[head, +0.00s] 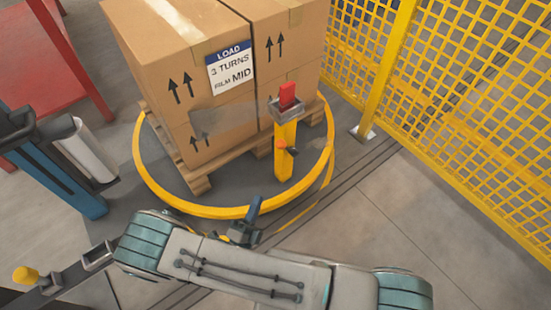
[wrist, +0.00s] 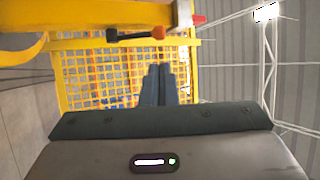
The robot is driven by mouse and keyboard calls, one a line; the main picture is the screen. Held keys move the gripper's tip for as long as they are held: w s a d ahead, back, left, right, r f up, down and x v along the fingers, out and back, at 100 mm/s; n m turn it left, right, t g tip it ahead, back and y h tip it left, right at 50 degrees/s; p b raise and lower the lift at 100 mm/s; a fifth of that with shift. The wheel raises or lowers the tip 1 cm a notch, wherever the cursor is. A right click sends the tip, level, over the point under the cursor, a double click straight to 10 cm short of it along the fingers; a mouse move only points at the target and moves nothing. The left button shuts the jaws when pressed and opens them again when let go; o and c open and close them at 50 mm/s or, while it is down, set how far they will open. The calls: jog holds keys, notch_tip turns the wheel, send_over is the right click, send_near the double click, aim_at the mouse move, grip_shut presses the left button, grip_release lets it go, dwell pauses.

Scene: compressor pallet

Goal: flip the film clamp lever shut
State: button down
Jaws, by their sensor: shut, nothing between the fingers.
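The film clamp is a grey block with a red top (head: 288,97) on a yellow post (head: 286,165) at the turntable's near edge. A short dark lever with an orange knob (head: 283,146) is on the post below the block. In the wrist view the lever's orange knob (wrist: 158,32) and dark arm lie across the upper middle, in front of the yellow mesh. My gripper (head: 255,206) has its blue fingers closed together and empty, below and left of the lever in the head view. The fingers (wrist: 158,70) point toward the knob, with a visible gap.
Cardboard boxes (head: 185,50) stand on a wooden pallet (head: 198,184) inside a yellow turntable ring (head: 205,211). Grey film reaches from the boxes toward the clamp. A yellow mesh fence (head: 470,110) is at right. A blue film-roll stand (head: 60,175) is at left.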

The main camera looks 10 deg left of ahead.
jog(key=shift+w, duration=0.1)
jog(key=b, duration=0.4)
send_near(287, 149)
notch_tip(287, 149, up, 5)
jog(key=w, duration=0.3)
jog(key=shift+w+a+r, duration=0.1)
jog(key=shift+w+a, duration=0.3)
jog(key=shift+w, duration=0.05)
jog(key=shift+r+p, duration=0.1)
jog(key=shift+p, duration=0.2)
